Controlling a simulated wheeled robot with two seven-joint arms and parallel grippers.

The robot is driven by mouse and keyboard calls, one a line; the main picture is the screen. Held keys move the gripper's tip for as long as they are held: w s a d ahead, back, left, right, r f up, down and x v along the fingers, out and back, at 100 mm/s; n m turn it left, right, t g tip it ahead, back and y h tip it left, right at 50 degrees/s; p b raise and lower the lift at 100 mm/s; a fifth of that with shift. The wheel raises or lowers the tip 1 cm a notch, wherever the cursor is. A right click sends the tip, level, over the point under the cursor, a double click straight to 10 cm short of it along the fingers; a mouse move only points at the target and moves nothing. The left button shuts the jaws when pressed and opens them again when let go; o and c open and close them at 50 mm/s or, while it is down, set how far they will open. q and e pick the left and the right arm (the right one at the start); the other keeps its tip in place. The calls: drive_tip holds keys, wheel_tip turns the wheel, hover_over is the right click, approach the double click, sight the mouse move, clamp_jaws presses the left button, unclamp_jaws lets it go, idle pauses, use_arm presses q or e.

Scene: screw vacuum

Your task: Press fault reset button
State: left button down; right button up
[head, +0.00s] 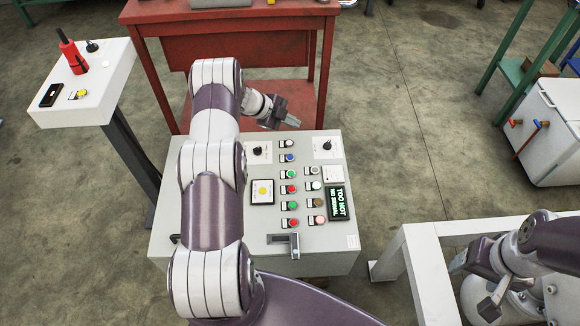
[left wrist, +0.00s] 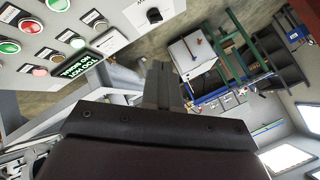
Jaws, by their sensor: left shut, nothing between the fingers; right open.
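The grey control panel (head: 325,255) stands in front of me with two columns of coloured buttons, black knobs and a display (head: 338,204) reading "TOO HOT". The button labels are too small to read, so I cannot tell which is the fault reset button. A white button (head: 290,143) tops the left column. My left gripper (head: 290,119) is shut and empty, above the panel's far edge and apart from the buttons. In the left wrist view, its fingers (left wrist: 163,88) are together and several buttons show at upper left. My right gripper (head: 483,285) is open at lower right, away from the panel.
A red workbench (head: 165,55) stands behind the panel. A white pedestal box (head: 110,75) with a red-handled device (head: 73,55) is at left. A pale frame (head: 425,260) and a white cabinet (head: 550,120) are at right. The floor between is clear.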

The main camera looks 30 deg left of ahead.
sight(287, 158)
use_arm(q)
drive_tip(key=f, duration=0.1)
drive_tip(key=s+f, duration=0.1)
drive_tip(key=s+f+m+g, duration=0.1)
drive_tip(key=shift+a+h, duration=0.3)
drive_tip(key=shift+f, duration=0.1)
wheel_tip(287, 158, down, 9)
drive_tip(key=b, duration=0.7)
drive_tip(key=shift+r, duration=0.2)
drive_tip(key=shift+f, duration=0.1)
idle(1.3)
drive_tip(key=shift+f+b, duration=0.3)
drive_tip(key=shift+b, duration=0.15)
drive_tip(key=shift+f+b, duration=0.35)
drive_tip(key=shift+f, duration=0.1)
idle(0.4)
drive_tip(key=shift+r, duration=0.1)
drive_tip(key=shift+r+p, duration=0.7)
drive_tip(key=shift+r, duration=0.1)
